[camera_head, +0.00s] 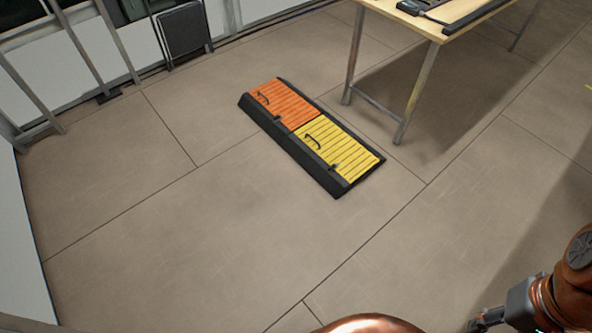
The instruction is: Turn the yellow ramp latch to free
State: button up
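A low black ramp (288,146) lies on the floor in the upper middle of the head view. It carries an orange slatted panel (285,104) at its far left end and a yellow slatted panel (345,150) at its near right end. A small dark latch (333,167) sits at the near left edge of the yellow panel; it is too small to tell which way it is turned. A dark curved handle (312,140) stands on the yellow panel. My gripper (474,326) shows only partly at the bottom edge, far from the ramp; its fingertips are cut off.
A wooden table (446,30) with metal legs stands just right of the ramp, with dark items on top. A dark folded chair (183,30) and metal frames (75,45) stand along the back left wall. The floor in front of the ramp is clear.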

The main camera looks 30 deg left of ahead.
aim_at(334, 165)
jog(key=u, duration=4.25)
jog(key=i, duration=0.1)
jog(key=z, duration=3.05)
jog(key=i, duration=1.1)
jog(key=z, duration=0.25)
jog(key=k, duration=0.65)
jog(key=u, duration=0.35)
jog(key=i, duration=1.55)
jog(key=z, duration=0.65)
